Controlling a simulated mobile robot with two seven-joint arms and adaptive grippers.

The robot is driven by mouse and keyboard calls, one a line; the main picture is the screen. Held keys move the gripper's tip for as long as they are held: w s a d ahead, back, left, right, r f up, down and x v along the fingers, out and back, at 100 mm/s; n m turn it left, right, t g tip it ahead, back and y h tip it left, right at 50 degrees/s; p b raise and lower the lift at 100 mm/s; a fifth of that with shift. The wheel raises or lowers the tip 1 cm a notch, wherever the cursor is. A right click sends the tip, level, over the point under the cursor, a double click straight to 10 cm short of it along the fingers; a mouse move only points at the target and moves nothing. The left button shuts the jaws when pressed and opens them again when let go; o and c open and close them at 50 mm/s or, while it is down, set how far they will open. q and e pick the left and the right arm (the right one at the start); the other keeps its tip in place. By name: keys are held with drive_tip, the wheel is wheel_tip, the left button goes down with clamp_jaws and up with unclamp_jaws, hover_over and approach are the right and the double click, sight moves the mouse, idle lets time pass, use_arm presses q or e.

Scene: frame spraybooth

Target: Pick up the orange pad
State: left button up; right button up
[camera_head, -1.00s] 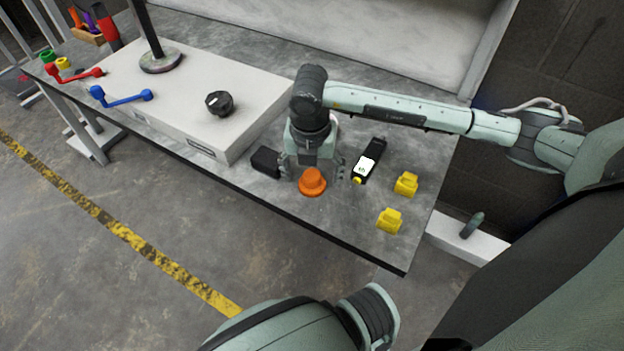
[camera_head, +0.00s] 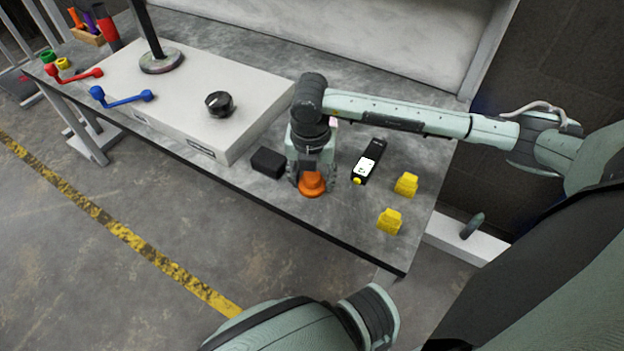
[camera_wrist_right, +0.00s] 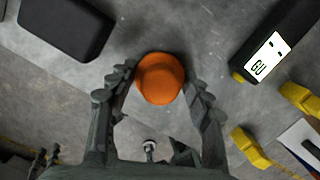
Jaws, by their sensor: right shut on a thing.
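The orange pad (camera_head: 312,187) sits near the front edge of the grey workbench, with its wide base on the bench top. My right gripper (camera_head: 313,180) has come down over it from above and hides its upper part in the head view. In the right wrist view the orange pad (camera_wrist_right: 160,78) is between the two fingers of my right gripper (camera_wrist_right: 159,85), which is shut on it. No lift off the bench shows. My left gripper is out of view.
A black block (camera_head: 267,162) lies just left of the gripper. A black meter with a white display (camera_head: 367,164) and two yellow pieces (camera_head: 406,184) (camera_head: 390,221) lie to the right. A white box (camera_head: 200,110) with a black knob (camera_head: 219,103) fills the bench's left part.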

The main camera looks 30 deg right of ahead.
sight(312, 175)
drive_tip(key=shift+r, duration=0.15)
wheel_tip(312, 175, up, 4)
use_arm(q)
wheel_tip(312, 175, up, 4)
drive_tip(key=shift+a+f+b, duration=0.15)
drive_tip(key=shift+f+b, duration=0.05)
drive_tip(key=shift+b, duration=0.6)
use_arm(e)
drive_tip(key=w+a+r, duration=0.1)
drive_tip(key=w+r, duration=0.5)
drive_tip(key=w, duration=0.5)
drive_tip(key=shift+w+r, duration=0.3)
drive_tip(key=shift+r, duration=0.1)
drive_tip(key=o, duration=0.6)
drive_tip(key=c, duration=0.5)
